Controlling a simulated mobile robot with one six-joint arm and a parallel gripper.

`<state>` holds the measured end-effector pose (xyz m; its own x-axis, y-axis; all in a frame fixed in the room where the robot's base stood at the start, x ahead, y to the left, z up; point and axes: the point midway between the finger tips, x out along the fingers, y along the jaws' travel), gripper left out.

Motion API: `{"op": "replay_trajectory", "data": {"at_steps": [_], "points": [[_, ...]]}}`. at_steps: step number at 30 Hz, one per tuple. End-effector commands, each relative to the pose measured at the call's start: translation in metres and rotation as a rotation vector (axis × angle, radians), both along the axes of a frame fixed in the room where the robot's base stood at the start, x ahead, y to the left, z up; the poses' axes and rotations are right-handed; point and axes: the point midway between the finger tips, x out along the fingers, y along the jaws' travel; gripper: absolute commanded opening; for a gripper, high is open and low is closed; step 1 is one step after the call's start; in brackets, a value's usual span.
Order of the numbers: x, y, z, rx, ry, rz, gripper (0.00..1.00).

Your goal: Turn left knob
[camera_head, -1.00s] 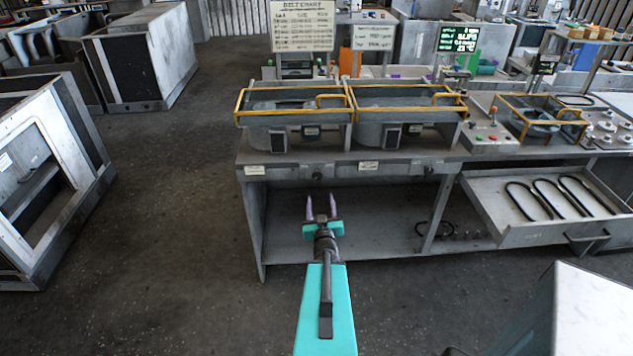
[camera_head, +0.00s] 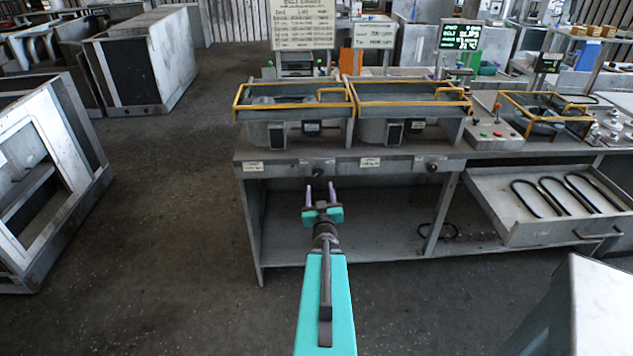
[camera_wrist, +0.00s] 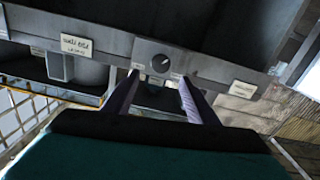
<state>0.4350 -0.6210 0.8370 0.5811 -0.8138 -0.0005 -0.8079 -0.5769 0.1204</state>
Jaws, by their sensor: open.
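The left knob (camera_head: 317,173) is a small dark round knob on the front edge of the grey workbench (camera_head: 285,170). It also shows in the wrist view (camera_wrist: 160,63), on a grey plate just beyond and between my fingertips. A second knob (camera_head: 432,167) is on the same edge further right. My gripper (camera_head: 320,188) is open and empty, its two purple fingers pointing at the bench edge just below the left knob. In the wrist view, my gripper (camera_wrist: 157,77) shows a clear gap between its fingers. They appear apart from the knob.
Two yellow-railed housings (camera_head: 293,115) stand on the bench above the knobs. White labels (camera_head: 252,166) sit along the edge. An open drawer (camera_head: 550,235) with dark belts juts out at right. The lower shelf is mostly bare, with a dark loop (camera_head: 437,231).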

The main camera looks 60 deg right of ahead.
Motion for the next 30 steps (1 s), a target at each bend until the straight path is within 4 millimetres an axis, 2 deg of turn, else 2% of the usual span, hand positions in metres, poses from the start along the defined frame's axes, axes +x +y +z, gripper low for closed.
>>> {"op": "replay_trajectory", "data": {"at_steps": [30], "points": [[0.044, -0.063, 0.001, 0.000, -0.001, -0.001, 0.52]]}}
